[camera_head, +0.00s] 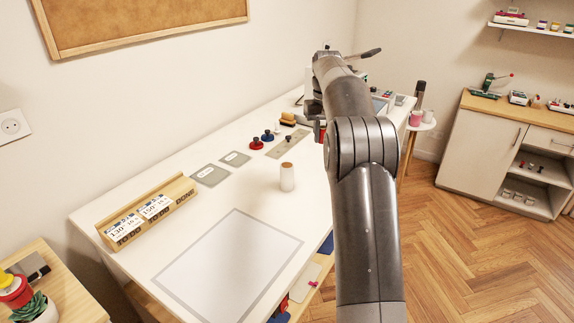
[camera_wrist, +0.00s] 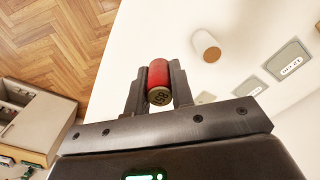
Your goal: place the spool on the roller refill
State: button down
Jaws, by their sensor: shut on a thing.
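My gripper (camera_wrist: 159,68) is shut on a red spool (camera_wrist: 158,74) in the wrist view. The spool is a red cylinder with a dark numbered end facing the camera. The roller refill (camera_head: 287,178) is a white cylinder with a brownish top, standing upright on the white table. It also shows in the wrist view (camera_wrist: 206,45), to the right of the held spool and apart from it. In the head view my arm hides most of the gripper and the spool.
On the table (camera_head: 190,211) are a wooden label rack (camera_head: 148,214), a large grey-bordered mat (camera_head: 232,262), and grey cards (camera_head: 210,175). Table surface around the refill is clear.

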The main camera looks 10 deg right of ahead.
send_over(287, 165)
notch_tip(287, 165, down, 7)
jog(key=shift+r, duration=0.1)
jog(key=shift+f, duration=2.05)
jog(key=shift+f, duration=0.2)
jog(key=c, duration=1.3)
grip_release()
jog(key=shift+o, duration=0.2)
notch_tip(287, 165, up, 12)
jog(key=shift+r, duration=0.2)
